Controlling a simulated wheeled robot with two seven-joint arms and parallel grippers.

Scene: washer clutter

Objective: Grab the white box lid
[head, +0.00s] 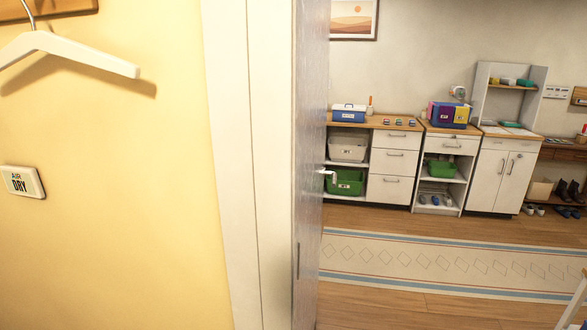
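I cannot make out a separate white box lid for certain. A blue box with a pale top (349,113) stands on the wooden counter beyond the doorway; whether that top is a loose lid is too small to tell. A whitish bin (348,149) sits on the shelf below it. Neither of my grippers is in view.
A door (308,200) and its white frame (236,120) stand close in front, beside a yellow wall with a hanger (70,48). Beyond are white cabinets (393,165), a green bin (345,184) and a multicoloured box (448,115). A patterned rug (440,265) lies on open floor.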

